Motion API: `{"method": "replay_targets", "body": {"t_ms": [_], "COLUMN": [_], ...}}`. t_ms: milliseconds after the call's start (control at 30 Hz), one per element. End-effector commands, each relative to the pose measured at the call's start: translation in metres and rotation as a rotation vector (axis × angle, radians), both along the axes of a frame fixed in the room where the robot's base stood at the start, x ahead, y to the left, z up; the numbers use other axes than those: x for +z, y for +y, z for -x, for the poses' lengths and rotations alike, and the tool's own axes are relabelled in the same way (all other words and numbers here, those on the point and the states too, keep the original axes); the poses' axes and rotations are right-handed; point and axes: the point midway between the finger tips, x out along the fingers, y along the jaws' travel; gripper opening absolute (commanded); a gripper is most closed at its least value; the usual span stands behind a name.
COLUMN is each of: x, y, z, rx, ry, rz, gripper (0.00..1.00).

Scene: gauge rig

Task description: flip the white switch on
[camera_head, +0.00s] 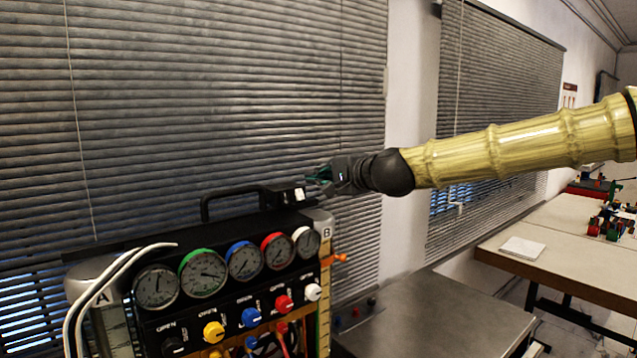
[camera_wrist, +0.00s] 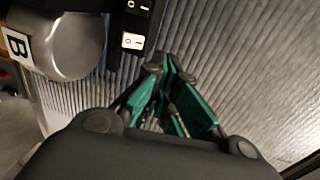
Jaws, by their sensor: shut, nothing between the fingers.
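The white switch (camera_wrist: 132,41) is a small white rocker with I and O marks, at the end of a black housing in the wrist view. It also shows as a small light patch in the camera_head view (camera_head: 299,194), on top of the gauge rig (camera_head: 222,225). A black rocker (camera_wrist: 138,6) sits beside it at the top edge of the wrist view. My gripper (camera_head: 313,179), with green fingers, is just above and to the right of the switch. In the wrist view my gripper's fingertips (camera_wrist: 162,62) are shut and empty, and look apart from the switch.
The rig has a black carry handle (camera_head: 232,190), several gauges (camera_head: 245,262), coloured knobs (camera_head: 250,317) and a silver end marked B (camera_wrist: 72,45). Blinds (camera_head: 230,90) hang close behind. A grey metal table (camera_head: 420,318) lies to the right, mostly bare.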

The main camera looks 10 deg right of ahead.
Motion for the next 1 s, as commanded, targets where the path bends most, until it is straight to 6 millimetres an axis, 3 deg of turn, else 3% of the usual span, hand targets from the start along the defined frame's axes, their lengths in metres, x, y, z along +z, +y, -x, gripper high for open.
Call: {"method": "replay_targets", "body": {"t_ms": [1000], "x": [0.051], "y": [-0.032], "z": [0.064], "rx": [-0.001], "ry": [0.002], "rz": [-0.001], "gripper": [0.0]}}
